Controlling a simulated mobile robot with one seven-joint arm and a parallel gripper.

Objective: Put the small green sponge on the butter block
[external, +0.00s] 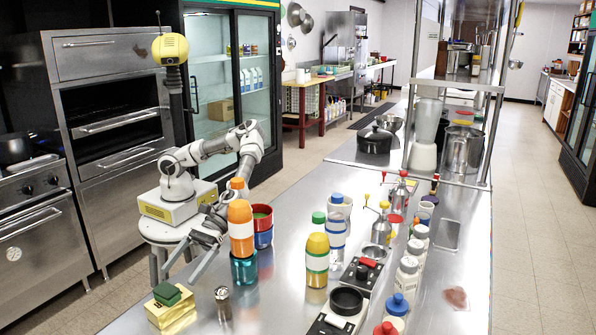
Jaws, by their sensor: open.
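The small green sponge (168,293) lies on top of the yellow butter block (173,314) at the near left corner of the steel counter. It appears to rest on the block's upper face, toward the back. My gripper (178,278) is open, its two fingers spread and pointing down and left. The fingertips appear just above and behind the sponge in the picture, with nothing between them. Whether a finger touches the sponge cannot be told from this view.
A small metal shaker (222,303) stands right of the block. An orange bottle (241,228), a teal container (244,268) and stacked red and blue bowls (263,226) stand close to my wrist. Yellow bottles (317,258) and a black-topped device (346,302) are farther right.

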